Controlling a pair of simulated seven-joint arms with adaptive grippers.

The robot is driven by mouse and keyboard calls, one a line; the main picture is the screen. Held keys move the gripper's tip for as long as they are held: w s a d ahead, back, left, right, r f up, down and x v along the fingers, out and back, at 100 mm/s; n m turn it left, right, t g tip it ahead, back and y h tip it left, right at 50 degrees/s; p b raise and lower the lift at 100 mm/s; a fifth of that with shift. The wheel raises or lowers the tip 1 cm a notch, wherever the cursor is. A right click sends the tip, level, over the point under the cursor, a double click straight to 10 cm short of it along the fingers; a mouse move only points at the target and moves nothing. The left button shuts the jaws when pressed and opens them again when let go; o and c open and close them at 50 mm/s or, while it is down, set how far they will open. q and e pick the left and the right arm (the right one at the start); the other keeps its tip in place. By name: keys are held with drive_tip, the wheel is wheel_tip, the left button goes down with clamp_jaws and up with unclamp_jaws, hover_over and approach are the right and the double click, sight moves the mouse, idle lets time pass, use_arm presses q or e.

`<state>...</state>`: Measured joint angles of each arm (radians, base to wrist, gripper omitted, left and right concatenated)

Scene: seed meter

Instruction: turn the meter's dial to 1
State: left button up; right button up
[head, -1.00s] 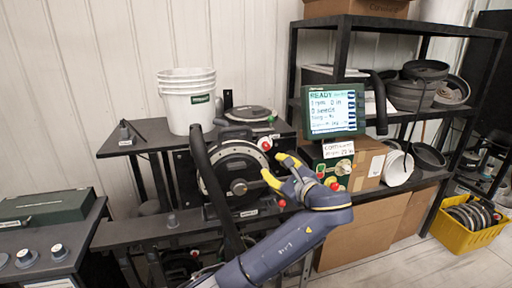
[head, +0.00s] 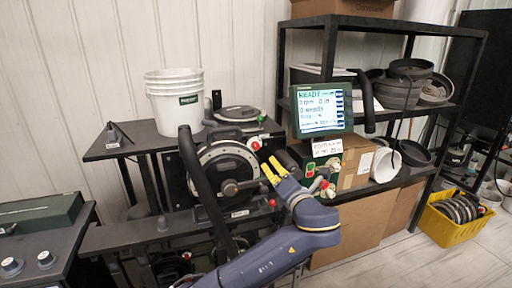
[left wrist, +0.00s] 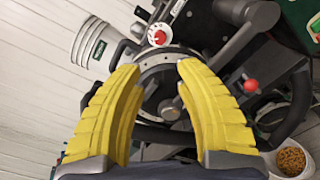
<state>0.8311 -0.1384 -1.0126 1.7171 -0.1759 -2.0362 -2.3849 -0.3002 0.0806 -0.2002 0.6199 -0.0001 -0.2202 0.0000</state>
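The seed meter (head: 222,165) is a round dark housing with a pale ring and a central hub, standing on the black bench. A small white-and-red dial (head: 254,145) sits at its upper right rim. In the left wrist view the dial (left wrist: 158,37) shows a white face with red on it, beyond and between the fingertips; its marks are too small to read. My left gripper (head: 271,171) is just right of and below the dial, apart from it. In the left wrist view its yellow fingers (left wrist: 160,68) are spread with nothing between them. My right gripper is not in view.
A lit screen (head: 321,110) stands right of the meter, above a green box (head: 314,165) with knobs. A black hose (head: 195,180) passes in front of the meter's left side. A red ball knob (head: 272,203) sits low right. White buckets (head: 182,105) stand behind.

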sight(257, 147)
use_arm(q)
drive_tip(key=x, duration=1.7)
drive_tip(key=shift+w+a, duration=0.15)
clamp_jaws()
